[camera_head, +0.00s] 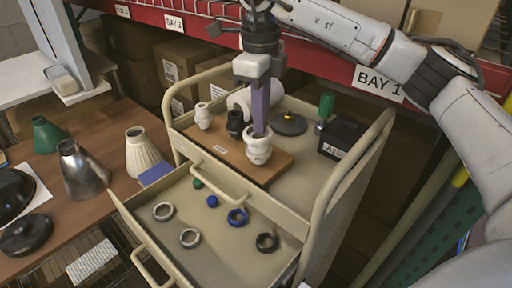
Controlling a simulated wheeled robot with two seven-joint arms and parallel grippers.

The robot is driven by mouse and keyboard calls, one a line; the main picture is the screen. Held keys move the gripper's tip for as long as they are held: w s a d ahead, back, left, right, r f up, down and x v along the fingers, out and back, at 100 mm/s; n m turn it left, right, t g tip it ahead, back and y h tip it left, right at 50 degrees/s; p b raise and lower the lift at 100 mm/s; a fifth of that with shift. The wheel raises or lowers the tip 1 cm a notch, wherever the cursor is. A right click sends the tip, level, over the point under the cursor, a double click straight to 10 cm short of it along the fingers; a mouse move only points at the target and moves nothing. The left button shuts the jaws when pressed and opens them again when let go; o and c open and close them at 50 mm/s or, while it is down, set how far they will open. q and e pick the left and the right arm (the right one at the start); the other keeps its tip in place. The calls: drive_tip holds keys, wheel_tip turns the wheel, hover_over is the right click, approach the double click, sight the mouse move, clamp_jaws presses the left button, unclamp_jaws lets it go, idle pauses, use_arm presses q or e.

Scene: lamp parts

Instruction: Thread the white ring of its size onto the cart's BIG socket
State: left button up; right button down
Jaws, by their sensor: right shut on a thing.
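My right gripper (259,132) points straight down over the wooden board on the cart (185,141). Its fingers are shut at the top of the big white socket (259,154), on what looks like a white ring. Ring and socket blend, so I cannot tell whether the ring is around the socket or just above it. A smaller white socket (203,117) and a black socket (235,124) stand upright behind on the board. Two white rings (163,212) (190,238) lie in the open drawer (215,262). My left gripper is not in view.
The drawer also holds a blue ring (238,217), a black ring (267,243) and small green and blue pieces. A black box (341,138), a green-handled tool (325,108) and a dark disc (289,123) are on the cart top. Lamp shades (148,155) stand on the left table.

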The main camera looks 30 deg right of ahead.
drive_tip(key=m, duration=0.4)
drive_tip(key=shift+s+f, duration=0.3)
drive_tip(key=shift+s, duration=0.1)
drive_tip(key=m, duration=0.3)
drive_tip(key=shift+s, duration=0.3)
drive_tip(key=m, duration=0.4)
drive_tip(key=shift+s+a+r, duration=0.1)
drive_tip(key=shift+s, duration=0.25)
drive_tip(key=m, duration=0.2)
drive_tip(key=shift+s+a+m, duration=0.15)
drive_tip(key=shift+s+m, duration=0.15)
drive_tip(key=shift+m, duration=0.1)
drive_tip(key=c, duration=1.9)
unclamp_jaws()
drive_tip(key=shift+o, duration=0.2)
